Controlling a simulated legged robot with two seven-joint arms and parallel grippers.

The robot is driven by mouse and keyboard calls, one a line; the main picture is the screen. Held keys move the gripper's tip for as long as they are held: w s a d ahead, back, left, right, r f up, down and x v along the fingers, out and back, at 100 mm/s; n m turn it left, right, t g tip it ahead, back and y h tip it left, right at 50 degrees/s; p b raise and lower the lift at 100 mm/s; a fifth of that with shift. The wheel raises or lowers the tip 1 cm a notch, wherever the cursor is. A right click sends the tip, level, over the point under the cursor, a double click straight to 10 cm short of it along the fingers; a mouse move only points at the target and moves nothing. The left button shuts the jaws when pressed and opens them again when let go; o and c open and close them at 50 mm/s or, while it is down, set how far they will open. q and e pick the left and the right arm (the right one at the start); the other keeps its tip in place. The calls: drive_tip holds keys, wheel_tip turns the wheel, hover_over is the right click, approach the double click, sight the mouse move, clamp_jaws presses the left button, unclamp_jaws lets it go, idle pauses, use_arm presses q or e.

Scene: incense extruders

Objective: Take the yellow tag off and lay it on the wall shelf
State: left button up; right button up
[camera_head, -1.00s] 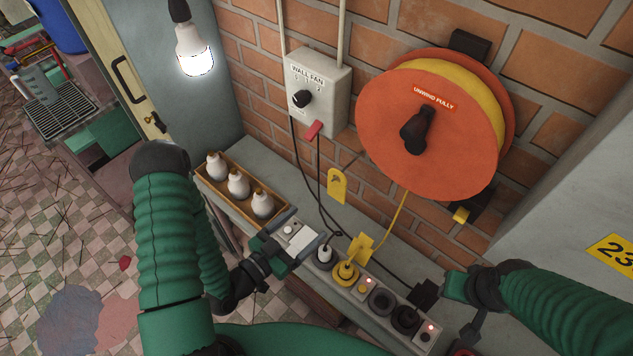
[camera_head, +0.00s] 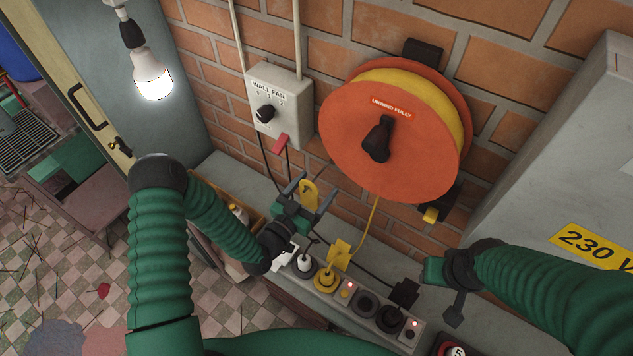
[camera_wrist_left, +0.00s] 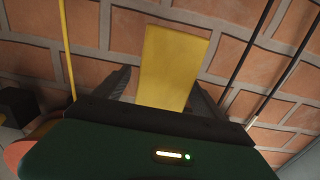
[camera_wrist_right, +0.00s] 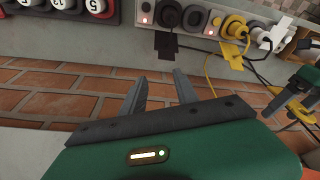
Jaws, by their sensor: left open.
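My right gripper (camera_wrist_right: 160,78) is open and empty, over the ledge's right part.
A power strip (camera_head: 364,303) with white, yellow and black plugs lies along the ledge. An orange cable reel (camera_head: 350,150) and a fan switch box (camera_head: 281,103) are on the wall. A wooden tray (camera_head: 252,217) with white bottles is partly behind my left arm. A lit bulb (camera_head: 152,80) hangs left.

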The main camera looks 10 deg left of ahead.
sight(308, 193)
use_arm(q)
drive_tip(key=shift+w, duration=0.35)
drive_tip(key=shift+a, duration=0.1)
drive_tip(key=c, duration=1.4)
drive_tip(key=shift+c, duration=0.2)
drive_tip(key=shift+r, duration=0.25)
drive_tip(key=shift+s, duration=0.1)
drive_tip(key=shift+v, duration=2.85)
drive_tip(key=shift+r, duration=0.2)
